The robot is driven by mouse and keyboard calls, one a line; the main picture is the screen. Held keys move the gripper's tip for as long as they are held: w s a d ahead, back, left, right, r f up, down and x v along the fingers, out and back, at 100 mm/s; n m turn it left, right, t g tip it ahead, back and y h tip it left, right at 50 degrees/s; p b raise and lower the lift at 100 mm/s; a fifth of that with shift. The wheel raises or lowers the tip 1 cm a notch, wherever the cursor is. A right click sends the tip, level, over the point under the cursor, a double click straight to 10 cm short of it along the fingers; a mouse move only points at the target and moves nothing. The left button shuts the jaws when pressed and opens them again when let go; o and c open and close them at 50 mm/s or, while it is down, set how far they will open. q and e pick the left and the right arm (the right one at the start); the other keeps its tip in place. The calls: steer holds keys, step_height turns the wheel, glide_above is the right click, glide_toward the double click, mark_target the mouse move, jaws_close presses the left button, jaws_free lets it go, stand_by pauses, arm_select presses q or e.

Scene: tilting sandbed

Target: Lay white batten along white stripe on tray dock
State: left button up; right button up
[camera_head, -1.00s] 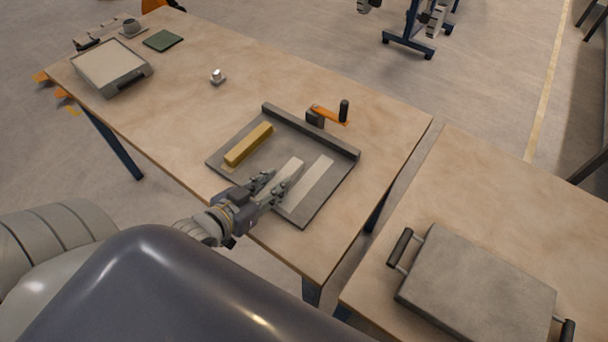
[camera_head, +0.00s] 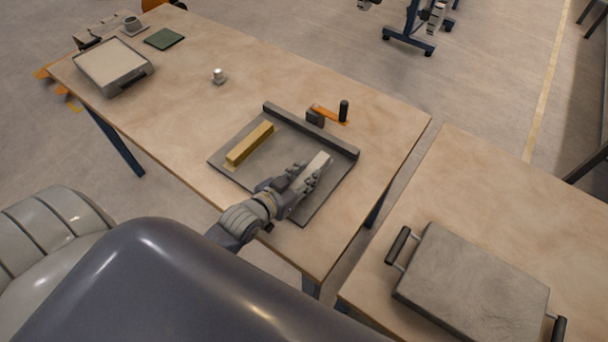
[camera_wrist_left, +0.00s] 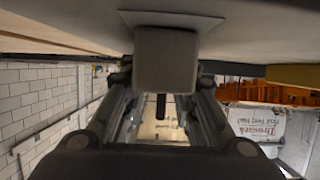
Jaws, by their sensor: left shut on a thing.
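The white batten (camera_head: 318,164) is in my left gripper (camera_head: 304,180), which is shut on it over the right half of the grey tray dock (camera_head: 326,196). The batten points toward the raised back rail. In the head view, batten and gripper cover the white stripe. In the left wrist view, the batten's pale end (camera_wrist_left: 166,60) sits between the fingers, and a pale flat strip (camera_wrist_left: 170,19), likely the white stripe, shows beyond it. Batten and strip look close and roughly lined up; I cannot tell whether they touch. My right gripper is not in view.
A yellow batten (camera_head: 250,144) lies on the dock's left half. An orange lever with a black knob (camera_head: 344,110) stands behind the back rail. A small metal piece (camera_head: 219,76) and a shallow tray (camera_head: 112,68) are farther left. A grey handled slab (camera_head: 470,285) lies on the right table.

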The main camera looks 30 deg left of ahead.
arm_select(q)
steer(key=o, duration=1.1)
steer(key=b+v, duration=0.1)
steer(key=v, duration=1.1)
steer(key=shift+s+f, duration=0.1)
steer(key=shift+s, duration=0.05)
